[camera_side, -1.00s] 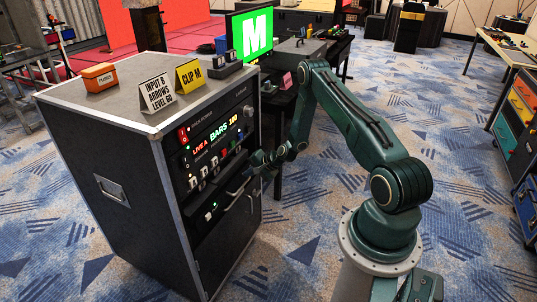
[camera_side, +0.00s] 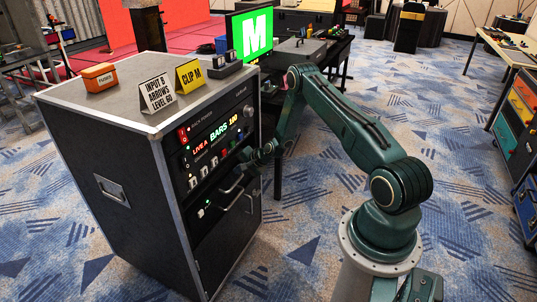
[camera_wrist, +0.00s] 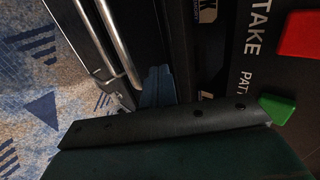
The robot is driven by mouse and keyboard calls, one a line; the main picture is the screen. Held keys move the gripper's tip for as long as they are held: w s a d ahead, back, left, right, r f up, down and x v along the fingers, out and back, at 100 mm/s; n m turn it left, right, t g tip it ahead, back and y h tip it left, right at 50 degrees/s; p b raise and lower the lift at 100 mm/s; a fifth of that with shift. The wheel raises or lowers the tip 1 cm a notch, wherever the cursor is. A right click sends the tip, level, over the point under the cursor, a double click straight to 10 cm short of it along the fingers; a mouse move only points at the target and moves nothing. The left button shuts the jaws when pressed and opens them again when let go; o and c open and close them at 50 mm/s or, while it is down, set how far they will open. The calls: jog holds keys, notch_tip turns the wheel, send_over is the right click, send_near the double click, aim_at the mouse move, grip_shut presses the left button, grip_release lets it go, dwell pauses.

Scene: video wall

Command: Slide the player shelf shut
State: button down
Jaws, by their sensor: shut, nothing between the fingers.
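The player shelf (camera_side: 211,205) is in the front of the black rack, below the row of switches, in the side view. Its dark front has a small green light and a bar handle (camera_side: 232,187). How far it stands out is hard to judge. My gripper (camera_side: 243,172) is shut and empty at the rack front, close by the handle's right end. I cannot tell whether it touches the shelf. In the wrist view, pale metal bars (camera_wrist: 112,42) run along the left beside a blue-grey piece that I cannot identify for sure.
The rack (camera_side: 110,175) has signs and an orange box (camera_side: 99,77) on top. Its control panel (camera_side: 215,140) is just above the shelf; red (camera_wrist: 300,35) and green (camera_wrist: 277,108) buttons are near in the wrist view. A black table is behind. Carpet is open at right.

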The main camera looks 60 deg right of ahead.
jog(key=shift+w, duration=0.85)
jog(key=shift+a, duration=0.1)
jog(key=s+f+v, duration=0.2)
jog(key=v, duration=1.1)
jog(key=shift+s, duration=0.2)
